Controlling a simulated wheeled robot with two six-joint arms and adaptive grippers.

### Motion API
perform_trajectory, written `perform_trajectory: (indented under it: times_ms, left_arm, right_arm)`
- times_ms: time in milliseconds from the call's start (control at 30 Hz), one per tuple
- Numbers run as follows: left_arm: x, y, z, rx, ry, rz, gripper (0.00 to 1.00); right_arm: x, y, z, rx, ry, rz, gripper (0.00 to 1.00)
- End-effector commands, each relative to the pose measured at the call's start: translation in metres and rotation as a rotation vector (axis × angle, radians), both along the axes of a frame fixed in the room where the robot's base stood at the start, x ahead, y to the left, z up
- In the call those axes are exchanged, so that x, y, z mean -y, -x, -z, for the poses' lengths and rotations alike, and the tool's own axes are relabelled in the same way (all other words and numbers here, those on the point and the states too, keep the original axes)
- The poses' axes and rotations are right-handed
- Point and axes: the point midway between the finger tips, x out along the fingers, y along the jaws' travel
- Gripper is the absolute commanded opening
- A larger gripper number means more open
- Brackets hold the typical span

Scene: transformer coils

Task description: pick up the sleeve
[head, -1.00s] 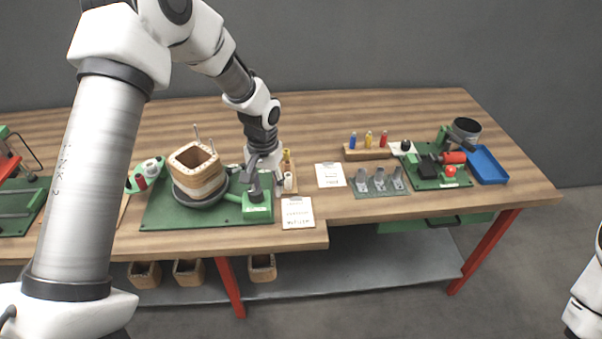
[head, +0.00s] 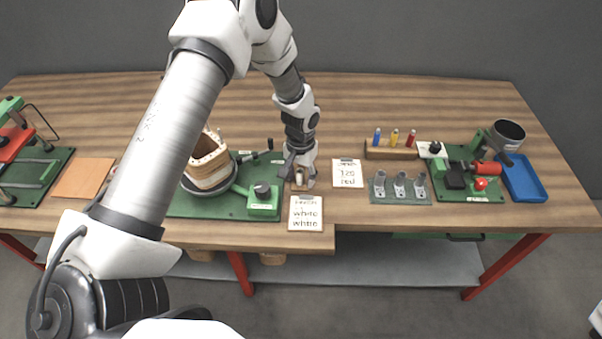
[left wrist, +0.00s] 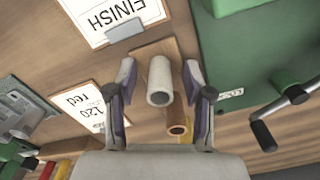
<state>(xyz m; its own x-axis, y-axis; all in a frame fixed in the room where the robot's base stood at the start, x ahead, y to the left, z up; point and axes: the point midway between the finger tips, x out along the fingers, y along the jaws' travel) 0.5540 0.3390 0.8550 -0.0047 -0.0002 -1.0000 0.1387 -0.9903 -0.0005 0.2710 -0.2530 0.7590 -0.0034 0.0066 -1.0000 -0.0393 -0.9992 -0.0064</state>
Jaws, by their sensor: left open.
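A white hollow sleeve (left wrist: 159,84) stands on a small wooden holder (left wrist: 150,50) in the left wrist view. A tan-brown sleeve (left wrist: 177,118) stands on the same holder beside it. My left gripper (left wrist: 158,80) is open, with one finger on each side of the white sleeve and a gap visible on both sides. In the head view my left gripper (head: 299,180) points down at the holder and mostly hides the sleeves. My right gripper is not in view.
A FINISH card (head: 306,213) lies in front of the holder and a "120 red" card (head: 347,173) to its right. A green fixture (head: 263,203) with a crank and a wound coil (head: 208,165) stand to the left. A peg rack (head: 390,153) stands farther right.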

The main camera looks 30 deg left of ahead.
Motion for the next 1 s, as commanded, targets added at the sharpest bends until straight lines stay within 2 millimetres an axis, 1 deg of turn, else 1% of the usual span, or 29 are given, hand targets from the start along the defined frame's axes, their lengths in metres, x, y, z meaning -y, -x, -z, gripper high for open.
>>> perform_trajectory:
  times_ms: [133,167,200,267,300,333,767,867,1000]
  left_arm:
    - [0.0,-0.001,0.0,0.001,0.0,0.0,0.51]
    - [0.0,0.0,0.0,0.001,0.0,-0.001,0.48]
    - [0.0,0.0,0.0,0.001,0.0,-0.001,0.36]
    - [0.0,0.0,0.0,0.001,0.0,-0.001,0.23]
    - [0.0,0.0,0.0,0.001,0.0,-0.001,0.14]
    - [0.0,0.0,0.0,0.001,0.0,-0.001,0.1]
    - [0.0,-0.001,-0.002,0.001,0.001,-0.002,0.1]
    - [0.0,-0.001,-0.009,0.003,0.001,-0.002,0.1]
    - [0.0,-0.001,-0.024,0.003,0.002,-0.003,0.1]
  right_arm:
    - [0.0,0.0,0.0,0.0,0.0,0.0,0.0]
    - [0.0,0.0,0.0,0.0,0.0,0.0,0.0]
    - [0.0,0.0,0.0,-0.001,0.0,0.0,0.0]
    - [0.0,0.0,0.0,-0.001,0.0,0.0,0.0]
    - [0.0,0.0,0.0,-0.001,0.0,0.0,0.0]
    - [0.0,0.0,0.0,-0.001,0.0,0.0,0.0]
    - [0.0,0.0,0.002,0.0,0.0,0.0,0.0]
    - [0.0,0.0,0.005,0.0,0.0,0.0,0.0]
    - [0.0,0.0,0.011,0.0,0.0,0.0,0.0]
